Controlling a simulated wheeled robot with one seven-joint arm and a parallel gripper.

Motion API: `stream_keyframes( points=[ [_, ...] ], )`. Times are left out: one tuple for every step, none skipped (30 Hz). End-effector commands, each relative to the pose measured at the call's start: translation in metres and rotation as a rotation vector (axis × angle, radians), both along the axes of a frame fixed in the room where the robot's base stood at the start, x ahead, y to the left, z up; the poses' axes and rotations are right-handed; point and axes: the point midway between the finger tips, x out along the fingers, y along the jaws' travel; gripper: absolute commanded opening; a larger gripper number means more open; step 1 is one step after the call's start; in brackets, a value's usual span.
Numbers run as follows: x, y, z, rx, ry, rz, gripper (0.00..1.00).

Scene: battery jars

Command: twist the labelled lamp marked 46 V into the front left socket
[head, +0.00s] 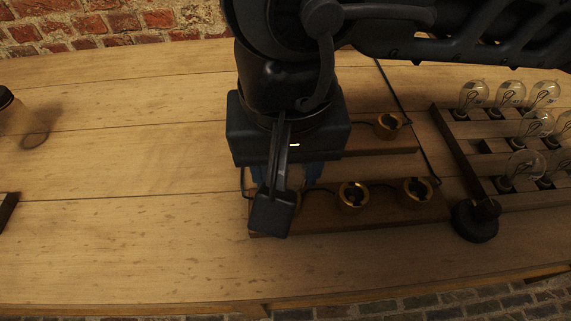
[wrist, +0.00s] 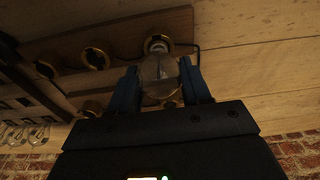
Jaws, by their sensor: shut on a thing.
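My gripper (head: 278,195) is over the left end of the front socket board (head: 325,222). In the wrist view its two blue fingers (wrist: 161,84) are shut on a clear glass lamp (wrist: 158,70). The lamp's base lines up with the front left socket (wrist: 158,42); I cannot tell how deep it sits. No 46 V marking is readable. In the head view my gripper hides the lamp and most of that socket. Two other brass front sockets, the middle one (head: 353,195) and the right one (head: 418,190), show no lamp.
A rear board carries another brass socket (head: 388,125). A dark wooden rack (head: 450,150) with several clear lamps stands at the right, beside a round black object (head: 475,220). A glass jar (head: 20,125) stands at far left. The table (head: 120,220) left of the boards is mostly clear.

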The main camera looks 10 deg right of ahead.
Motion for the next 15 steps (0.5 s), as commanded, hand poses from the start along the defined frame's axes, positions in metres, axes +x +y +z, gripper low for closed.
stream_keyframes(
  points=[
    [-0.0002,-0.0001,-0.0036,-0.002,0.0,-0.031,0.11],
    [-0.0003,-0.0001,-0.0037,-0.003,0.001,-0.051,0.11],
    [-0.0003,-0.0001,-0.0037,-0.002,0.001,-0.08,0.11],
    [-0.0002,-0.0001,-0.0038,-0.002,0.001,-0.1,0.11],
    [-0.0001,-0.0001,-0.0037,-0.002,0.001,-0.122,0.11],
    [-0.0002,-0.0001,-0.0036,-0.002,0.001,-0.15,0.11],
    [-0.0002,-0.0003,-0.0036,-0.002,0.001,-0.174,0.11],
    [-0.0002,-0.0004,-0.0036,-0.002,0.001,-0.195,0.11],
    [-0.0001,-0.0005,-0.0036,-0.002,0.001,-0.224,0.11],
    [-0.0001,-0.0005,-0.0037,-0.002,0.001,-0.245,0.11],
    [-0.0002,-0.0006,-0.0037,-0.002,0.001,-0.267,0.11],
    [-0.0004,-0.0007,-0.0038,-0.002,0.002,-0.294,0.11],
    [-0.0004,-0.0008,-0.0036,-0.003,0.002,-0.314,0.11],
    [-0.0003,-0.0009,-0.0034,-0.003,0.002,-0.33,0.11],
    [-0.0003,-0.0009,-0.0031,-0.003,0.001,-0.349,0.11]
  ],
)
